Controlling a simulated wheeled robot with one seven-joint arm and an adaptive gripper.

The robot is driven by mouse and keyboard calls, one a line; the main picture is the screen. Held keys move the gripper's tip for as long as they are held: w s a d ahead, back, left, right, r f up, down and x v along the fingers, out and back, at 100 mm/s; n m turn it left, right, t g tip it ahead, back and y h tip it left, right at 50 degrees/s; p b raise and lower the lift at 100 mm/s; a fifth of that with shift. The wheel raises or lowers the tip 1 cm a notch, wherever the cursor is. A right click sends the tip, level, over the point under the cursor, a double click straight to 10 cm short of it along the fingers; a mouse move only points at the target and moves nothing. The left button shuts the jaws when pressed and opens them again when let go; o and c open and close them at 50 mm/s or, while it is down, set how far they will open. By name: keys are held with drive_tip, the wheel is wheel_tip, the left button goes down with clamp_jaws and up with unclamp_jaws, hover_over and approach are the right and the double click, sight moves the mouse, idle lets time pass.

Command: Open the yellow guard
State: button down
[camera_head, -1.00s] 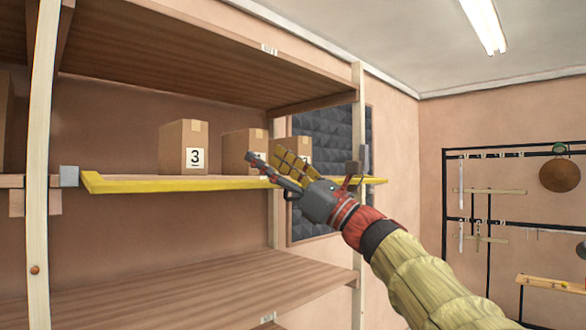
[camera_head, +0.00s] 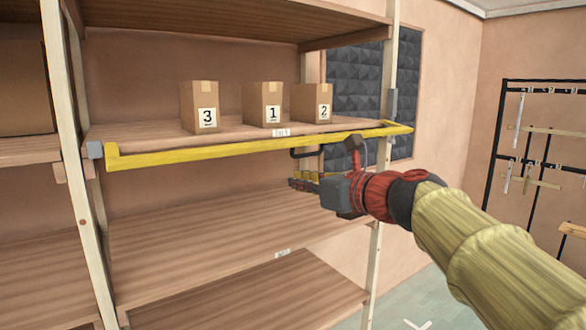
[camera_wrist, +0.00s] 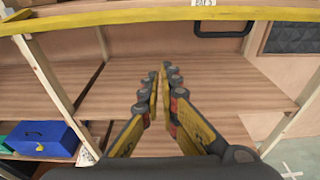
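The yellow guard (camera_head: 240,148) is a long bar across the front of the shelf that holds the boxes. In the wrist view it crosses the top of the picture (camera_wrist: 130,18). A black loop-shaped handle (camera_wrist: 222,30) shows just below it at the right; in the head view my arm partly hides this area. My gripper (camera_head: 294,183) is below the guard's right half, in front of the gap above the lower shelf. In the wrist view my gripper (camera_wrist: 161,76) has a narrow gap between its fingertips, with nothing in it. It does not touch the guard.
Cardboard boxes marked 3 (camera_head: 200,108), 1 (camera_head: 263,105) and 2 (camera_head: 312,104) stand behind the guard. The lower shelf (camera_head: 200,225) is bare. A wooden upright (camera_head: 391,60) stands at right. A blue case (camera_wrist: 45,138) is low at left.

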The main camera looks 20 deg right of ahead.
sight(298, 142)
drive_tip(key=w+a+r+p, duration=0.1)
drive_tip(key=w+a+r, duration=0.1)
drive_tip(key=w, duration=0.6)
drive_tip(key=shift+a+r+p, duration=0.25)
drive_tip(key=shift+a+p, duration=0.15)
drive_tip(key=shift+w, duration=0.15)
drive_tip(key=r+p, duration=0.1)
drive_tip(key=p, duration=0.3)
drive_tip(key=r+g+p, duration=0.1)
drive_tip(key=r+p, duration=0.1)
drive_tip(key=p, duration=0.3)
drive_tip(key=shift+s+d, duration=0.15)
drive_tip(key=shift+s, duration=0.25)
